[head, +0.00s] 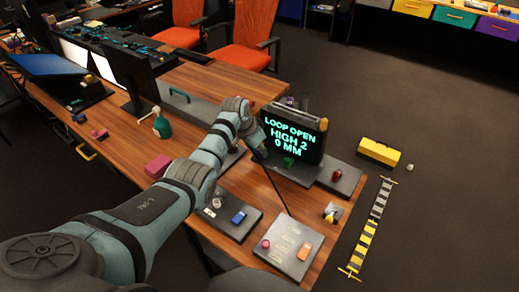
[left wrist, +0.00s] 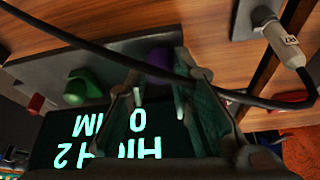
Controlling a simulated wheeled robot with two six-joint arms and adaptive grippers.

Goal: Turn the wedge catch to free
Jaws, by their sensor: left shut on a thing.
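My left gripper (head: 258,143) reaches down at the lower left of the black display box (head: 292,133). In the left wrist view the left gripper (left wrist: 165,85) has its fingers on both sides of a purple piece (left wrist: 158,60) and is shut on it. This piece stands on the grey base in front of the display and is hidden behind the gripper in the head view. I cannot tell for sure that it is the wedge catch. The screen reads "LOOP OPEN, HIGH 2, 0 MM". My right gripper is not in view.
A dark cable (left wrist: 90,52) crosses close to the fingers.

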